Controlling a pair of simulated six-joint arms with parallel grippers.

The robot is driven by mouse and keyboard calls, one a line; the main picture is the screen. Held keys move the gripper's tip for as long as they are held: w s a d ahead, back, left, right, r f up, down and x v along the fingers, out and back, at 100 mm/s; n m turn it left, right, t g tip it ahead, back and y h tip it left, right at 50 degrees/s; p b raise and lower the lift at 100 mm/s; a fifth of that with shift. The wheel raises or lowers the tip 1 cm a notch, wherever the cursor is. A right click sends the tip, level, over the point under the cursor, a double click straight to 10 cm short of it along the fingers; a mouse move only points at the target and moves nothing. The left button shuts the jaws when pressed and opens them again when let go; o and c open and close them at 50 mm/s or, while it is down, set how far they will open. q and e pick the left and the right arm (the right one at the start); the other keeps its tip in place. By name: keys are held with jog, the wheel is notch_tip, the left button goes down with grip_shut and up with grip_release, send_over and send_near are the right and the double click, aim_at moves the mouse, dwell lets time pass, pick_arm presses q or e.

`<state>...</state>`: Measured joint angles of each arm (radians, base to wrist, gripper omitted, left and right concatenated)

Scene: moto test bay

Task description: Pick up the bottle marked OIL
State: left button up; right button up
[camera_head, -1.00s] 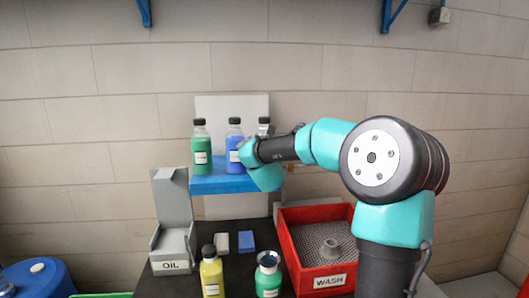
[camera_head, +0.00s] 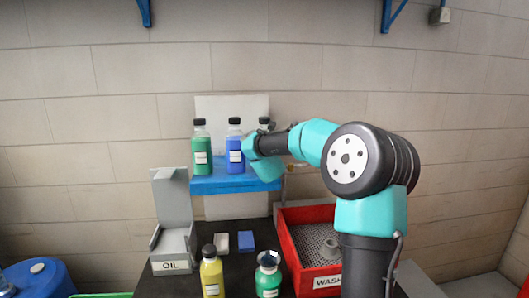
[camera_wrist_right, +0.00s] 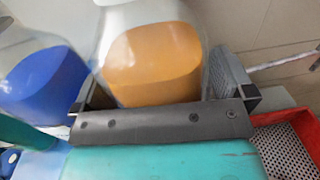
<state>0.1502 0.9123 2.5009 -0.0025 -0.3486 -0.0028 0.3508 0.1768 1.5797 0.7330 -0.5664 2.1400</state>
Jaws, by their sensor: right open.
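Three capped bottles stand on the blue shelf (camera_head: 230,186): a green one (camera_head: 202,155), a blue one (camera_head: 235,155), and a third mostly hidden behind my right wrist, only its dark cap (camera_head: 264,120) and shoulder showing. In the right wrist view, a clear bottle with orange liquid (camera_wrist_right: 152,62) stands between the spread fingers of my right gripper (camera_wrist_right: 162,88), with no clear grip on it. The blue bottle (camera_wrist_right: 42,85) is just left of it. Bottle labels are too small to read. My right gripper's fingers are hidden in the head view. My left gripper is out of view.
A grey holder labelled OIL (camera_head: 172,250) stands at the left of the dark table. A yellow bottle (camera_head: 211,275) and a green bottle (camera_head: 268,279) stand in front. A red WASH tray (camera_head: 291,255) is at right, partly behind my arm. Two small blocks lie between.

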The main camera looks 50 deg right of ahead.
jog(key=c, duration=1.2)
jog(key=shift+r, duration=0.2)
jog(key=s+a+r, duration=0.1)
jog(key=s+a, duration=0.2)
jog(key=a, duration=0.1)
jog(key=s+a+r, duration=0.2)
jog(key=s+a, duration=0.2)
jog(key=s+a+r, duration=0.1)
jog(key=s+a, duration=0.2)
jog(key=a, duration=0.1)
jog(key=shift+s+r, duration=0.3)
jog(key=shift+r, duration=0.05)
